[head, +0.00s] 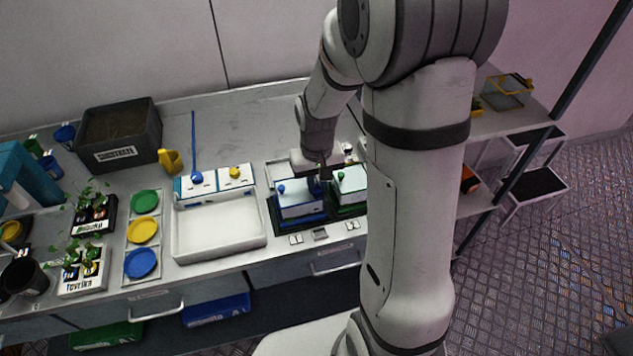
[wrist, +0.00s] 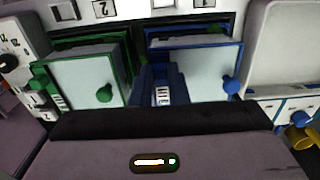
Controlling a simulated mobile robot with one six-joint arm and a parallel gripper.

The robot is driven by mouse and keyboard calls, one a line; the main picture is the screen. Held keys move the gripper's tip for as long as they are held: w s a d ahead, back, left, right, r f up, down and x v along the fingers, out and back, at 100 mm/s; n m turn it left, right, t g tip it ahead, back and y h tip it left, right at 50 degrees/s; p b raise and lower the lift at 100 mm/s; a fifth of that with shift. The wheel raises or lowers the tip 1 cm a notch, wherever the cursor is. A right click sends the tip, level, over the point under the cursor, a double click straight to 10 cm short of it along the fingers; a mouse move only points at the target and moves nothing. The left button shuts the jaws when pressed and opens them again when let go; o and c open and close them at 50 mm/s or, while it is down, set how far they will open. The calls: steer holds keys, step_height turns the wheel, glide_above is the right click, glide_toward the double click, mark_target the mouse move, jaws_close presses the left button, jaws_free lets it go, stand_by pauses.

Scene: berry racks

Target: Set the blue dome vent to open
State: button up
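The blue dome (head: 301,203) is a pale box with blue edging and a blue knob, standing in a black tray. It shows at right in the wrist view (wrist: 203,75). Its blue vent (head: 316,186) is a dark blue piece on the side facing the green dome. In the wrist view the vent (wrist: 163,95) carries a small white striped label; its setting cannot be read. My gripper (head: 323,172) points down right at the vent, between the two domes. Whether it touches the vent is unclear. Its fingers are too small and hidden to tell open from shut.
The green dome (head: 349,181) stands close beside the blue one, leaving a narrow gap. A white tray (head: 218,238) with blue and yellow knobs behind it lies to the left. Coloured discs (head: 142,231) and potted plants stand farther left. Numbered labels (head: 320,234) line the front edge.

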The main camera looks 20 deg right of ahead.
jaws_close()
steer(key=shift+w, duration=1.95)
steer(key=o, duration=0.6)
jaws_free()
steer(key=shift+c, duration=0.2)
step_height(320, 180, up, 8)
steer(key=b, duration=0.1)
